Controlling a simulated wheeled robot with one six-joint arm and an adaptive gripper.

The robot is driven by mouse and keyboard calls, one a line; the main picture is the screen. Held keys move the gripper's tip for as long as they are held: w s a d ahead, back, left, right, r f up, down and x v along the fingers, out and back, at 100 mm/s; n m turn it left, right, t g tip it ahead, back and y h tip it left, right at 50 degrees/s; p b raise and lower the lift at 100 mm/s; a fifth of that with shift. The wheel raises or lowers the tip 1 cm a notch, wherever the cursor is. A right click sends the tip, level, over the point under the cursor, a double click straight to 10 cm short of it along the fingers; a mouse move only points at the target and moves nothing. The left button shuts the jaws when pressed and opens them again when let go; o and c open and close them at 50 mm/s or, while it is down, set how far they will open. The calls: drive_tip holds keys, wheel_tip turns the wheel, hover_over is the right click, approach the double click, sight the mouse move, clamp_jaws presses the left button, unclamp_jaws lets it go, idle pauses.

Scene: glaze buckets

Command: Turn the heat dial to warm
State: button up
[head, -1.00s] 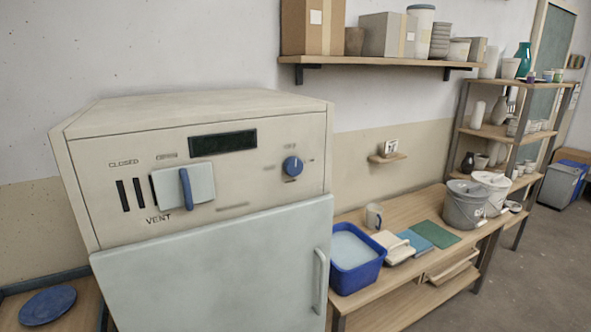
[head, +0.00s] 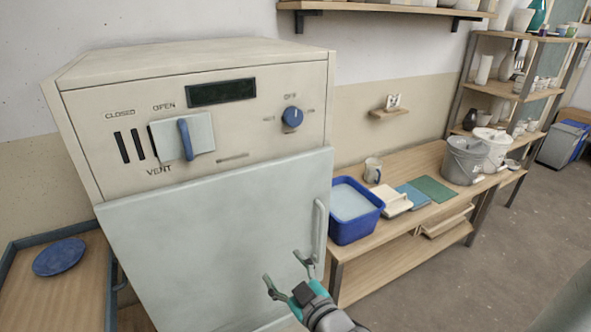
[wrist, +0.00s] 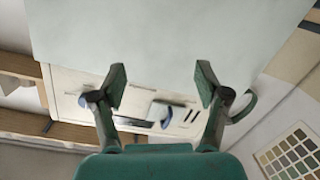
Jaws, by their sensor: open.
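The heat dial (head: 292,117) is a round blue knob at the right of the cream control panel, with small labels around it. OFF is printed above it; the other labels are too small to read. A light mark on the knob seems to point upward. My gripper (head: 287,270) is open and empty, below the dial in the head view and in front of the pale door. In the wrist view my open gripper (wrist: 161,82) faces the panel, which appears upside down; the dial (wrist: 84,101) is partly hidden behind the left finger.
The vent slider (head: 186,138), a pale plate with a blue handle, is left of the dial. The door handle (head: 319,230) stands out at the door's right. A workbench (head: 365,272) with a blue tub (head: 355,228) stands to the right.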

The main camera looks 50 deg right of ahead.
drive_tip(key=w+d+r+n+h, duration=0.1)
drive_tip(key=w+d+r, duration=0.1)
drive_tip(key=d+r, duration=0.3)
drive_tip(key=w+d+r, duration=0.3)
drive_tip(key=r, duration=0.4)
drive_tip(key=n+h, duration=0.2)
approach(294, 118)
drive_tip(key=x, duration=0.9)
drive_tip(key=shift+w+d, duration=0.15)
drive_tip(key=c, duration=1.2)
